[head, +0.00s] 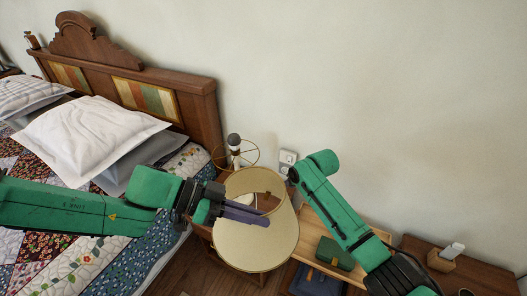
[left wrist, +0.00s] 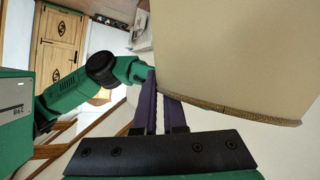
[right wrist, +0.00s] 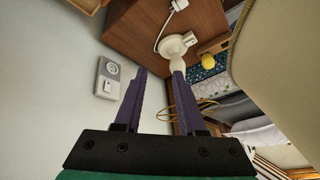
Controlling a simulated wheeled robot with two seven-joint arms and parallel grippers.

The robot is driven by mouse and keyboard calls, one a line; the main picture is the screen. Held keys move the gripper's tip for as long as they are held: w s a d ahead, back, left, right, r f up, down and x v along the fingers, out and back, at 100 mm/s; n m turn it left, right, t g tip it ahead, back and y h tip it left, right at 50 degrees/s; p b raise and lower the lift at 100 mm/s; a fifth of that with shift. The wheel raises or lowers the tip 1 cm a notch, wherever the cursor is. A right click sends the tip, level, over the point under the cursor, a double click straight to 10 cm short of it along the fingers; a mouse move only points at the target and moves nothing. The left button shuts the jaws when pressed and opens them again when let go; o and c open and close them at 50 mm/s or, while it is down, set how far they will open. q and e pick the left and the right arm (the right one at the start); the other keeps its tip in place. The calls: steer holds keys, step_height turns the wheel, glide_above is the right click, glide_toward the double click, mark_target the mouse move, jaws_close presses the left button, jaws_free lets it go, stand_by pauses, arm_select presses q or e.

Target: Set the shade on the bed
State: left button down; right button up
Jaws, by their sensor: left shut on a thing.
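The cream lampshade (head: 262,250), a cylinder open at the top with a wire fitting inside, is off the lamp, in front of the wall and right of the bed. My left gripper (head: 262,216) is shut on its rim; the shade wall also shows in the left wrist view (left wrist: 235,50). The bed (head: 75,265) at left has a patchwork quilt. My right gripper (right wrist: 160,73) is open and empty in its wrist view, with the shade at that view's right edge. Its fingers are hidden in the head view.
A bare lamp (head: 234,148) with a gold ring stands behind the shade. White pillows (head: 90,135) lie by the wooden headboard (head: 150,75). A wall socket (head: 287,158) is near my right arm. Quilt near the pillows is clear.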

steer(key=a+r+n, duration=0.1)
steer(key=a+r, duration=0.1)
steer(key=r, duration=0.4)
steer(key=a+r+n, duration=0.1)
steer(key=a+r, duration=0.2)
steer(key=r, duration=0.4)
arm_select(q)
steer(key=shift+s+a+r, duration=0.1)
steer(key=shift+s, duration=0.1)
arm_select(e)
step_height(320, 180, up, 13)
steer(key=n+g+h, duration=0.2)
steer(key=n+h, duration=0.2)
steer(key=h, duration=0.2)
glide_above(273, 179)
steer(key=s+a, duration=0.3)
arm_select(q)
steer(key=shift+w, duration=0.15)
arm_select(e)
steer(key=x, duration=0.8)
steer(key=d+x, duration=0.1)
steer(key=x, duration=0.3)
steer(key=shift+w, duration=0.2)
steer(key=shift+c, duration=0.3)
